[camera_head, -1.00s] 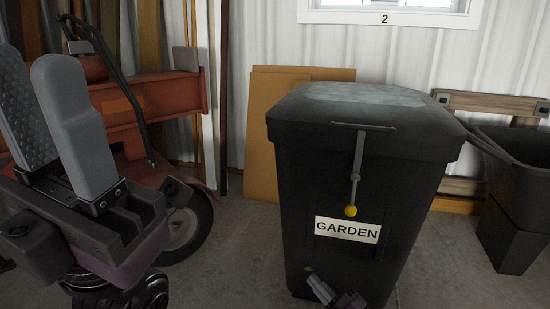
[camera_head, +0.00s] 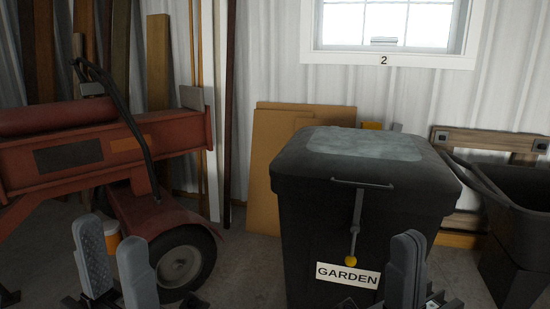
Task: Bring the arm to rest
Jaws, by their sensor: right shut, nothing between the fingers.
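My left gripper (camera_head: 114,262) shows at the bottom left, with two grey textured fingers pointing up and a gap between them. It is open and empty, in front of the red machine. My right gripper (camera_head: 404,268) shows at the bottom, right of centre, in front of the lower right part of the black bin (camera_head: 310,225). Its fingers are together with nothing between them. Most of both arms is below the picture edge.
The bin has a closed lid (camera_head: 290,158), a GARDEN label (camera_head: 347,275) and a yellow-knobbed handle (camera_head: 352,258). A red wheeled machine (camera_head: 60,160) stands left. An open black container (camera_head: 520,235) stands right.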

